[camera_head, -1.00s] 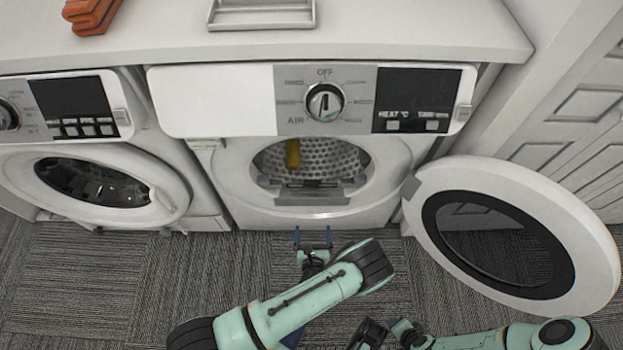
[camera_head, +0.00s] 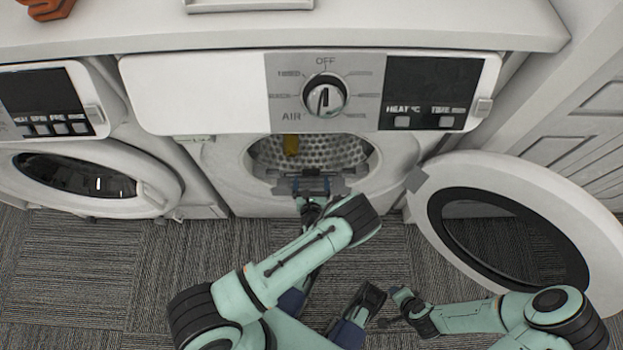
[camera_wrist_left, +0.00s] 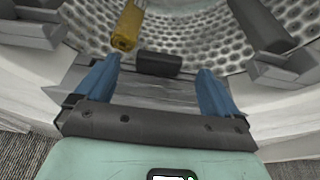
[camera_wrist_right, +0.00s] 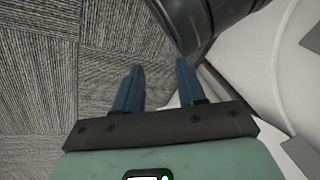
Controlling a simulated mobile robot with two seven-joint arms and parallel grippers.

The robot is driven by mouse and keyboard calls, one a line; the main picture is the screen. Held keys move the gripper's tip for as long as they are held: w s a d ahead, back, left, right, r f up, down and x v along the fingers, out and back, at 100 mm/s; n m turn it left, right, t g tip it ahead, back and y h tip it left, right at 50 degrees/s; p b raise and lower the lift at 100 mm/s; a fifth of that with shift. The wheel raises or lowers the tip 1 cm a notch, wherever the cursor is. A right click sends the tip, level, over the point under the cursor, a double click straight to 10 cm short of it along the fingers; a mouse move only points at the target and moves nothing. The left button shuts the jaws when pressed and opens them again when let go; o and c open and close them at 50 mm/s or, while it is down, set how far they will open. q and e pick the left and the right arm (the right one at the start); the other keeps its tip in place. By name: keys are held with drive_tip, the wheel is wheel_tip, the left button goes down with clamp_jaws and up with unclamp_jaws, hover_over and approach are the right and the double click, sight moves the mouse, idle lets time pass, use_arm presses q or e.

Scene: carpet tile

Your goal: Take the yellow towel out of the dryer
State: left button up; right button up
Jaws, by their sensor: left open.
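The yellow towel (camera_head: 291,145) shows as a small rolled or folded strip inside the drum of the middle dryer (camera_head: 190,95), left of centre. In the left wrist view the towel (camera_wrist_left: 128,27) lies on the perforated drum, beyond and left of my left fingertips. My left gripper (camera_head: 313,186) is at the dryer's opening, open and empty, apart from the towel. In the left wrist view its blue fingers (camera_wrist_left: 157,78) are wide apart. My right gripper (camera_wrist_right: 158,68) is low in front of the dryer, its fingers apart with nothing between them. The towel's far end is hidden.
The dryer's round door (camera_head: 440,185) stands open to the right, beside my right arm. A second machine (camera_head: 150,185) with a shut door is at the left. A white counter (camera_head: 400,25) runs above, with an orange item (camera_head: 48,8) and a tray (camera_head: 250,5). Grey carpet is in front.

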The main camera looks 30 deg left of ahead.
sight(311, 173)
use_arm(q)
drive_tip(key=b+x, duration=0.2)
drive_tip(key=x, duration=0.3)
drive_tip(key=shift+s, duration=0.1)
drive_tip(key=shift+w+a+f, duration=0.1)
drive_tip(key=shift+w+a, duration=0.05)
drive_tip(key=shift+w, duration=0.15)
use_arm(e)
drive_tip(key=s+f+g, duration=0.1)
drive_tip(key=s+f, duration=0.3)
drive_tip(key=shift+s+d+g, duration=0.3)
drive_tip(key=shift+d, duration=0.05)
use_arm(q)
drive_tip(key=c, duration=1.4)
